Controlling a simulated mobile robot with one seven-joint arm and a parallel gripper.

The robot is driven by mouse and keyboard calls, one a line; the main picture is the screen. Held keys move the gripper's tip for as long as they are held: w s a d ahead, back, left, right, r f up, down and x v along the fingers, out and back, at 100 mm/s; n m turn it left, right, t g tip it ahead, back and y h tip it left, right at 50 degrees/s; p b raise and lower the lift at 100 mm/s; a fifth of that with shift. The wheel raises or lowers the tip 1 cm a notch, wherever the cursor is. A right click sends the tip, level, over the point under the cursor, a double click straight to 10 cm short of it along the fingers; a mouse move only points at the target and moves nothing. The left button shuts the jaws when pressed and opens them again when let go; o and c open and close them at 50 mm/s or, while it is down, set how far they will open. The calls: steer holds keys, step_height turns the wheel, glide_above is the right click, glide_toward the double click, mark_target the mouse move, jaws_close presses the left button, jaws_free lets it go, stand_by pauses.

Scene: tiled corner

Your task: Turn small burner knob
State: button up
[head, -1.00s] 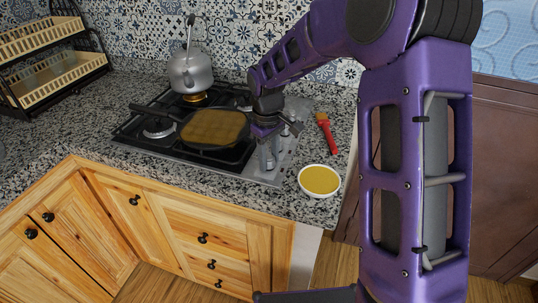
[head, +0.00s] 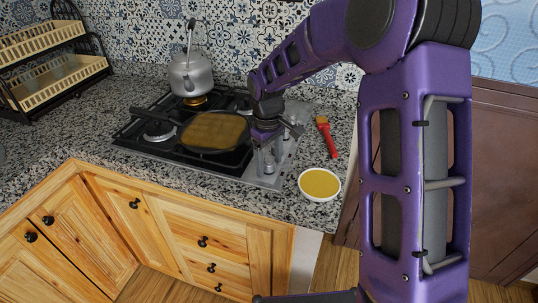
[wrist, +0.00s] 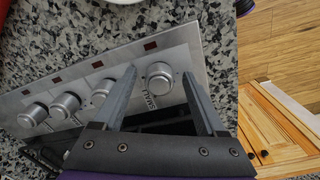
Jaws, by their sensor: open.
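The small burner knob (wrist: 158,76) is a round silver knob at the end of the steel control panel in the wrist view. Lettering beside it seems to read "SMALL". My gripper (wrist: 159,72) is open, with one finger on each side of this knob. I cannot tell whether either finger touches it. In the head view my gripper (head: 270,160) points down over the right part of the stove (head: 160,150), and its fingers hide part of the panel.
Several other knobs (wrist: 65,105) line the panel beside the left finger. A pan (head: 215,132) and a kettle (head: 191,75) stand on the stove, with an orange glow under the kettle. A bowl (head: 320,197) and a red brush (head: 326,137) lie to the right.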

mark_target(269, 160)
step_height(269, 160, up, 17)
steer(key=p, duration=0.2)
steer(key=shift+s+a+r, duration=0.2)
steer(key=shift+f, duration=0.35)
steer(key=c, duration=0.3)
steer(key=shift+m, duration=0.6)
steer(key=f, duration=0.9)
steer(key=shift+w+d+f+p, duration=0.15)
steer(key=shift+w+f+p, duration=0.05)
steer(key=shift+w+p, duration=0.1)
jaws_close()
steer(key=shift+f+b, duration=1.1)
steer(key=shift+f, duration=0.4)
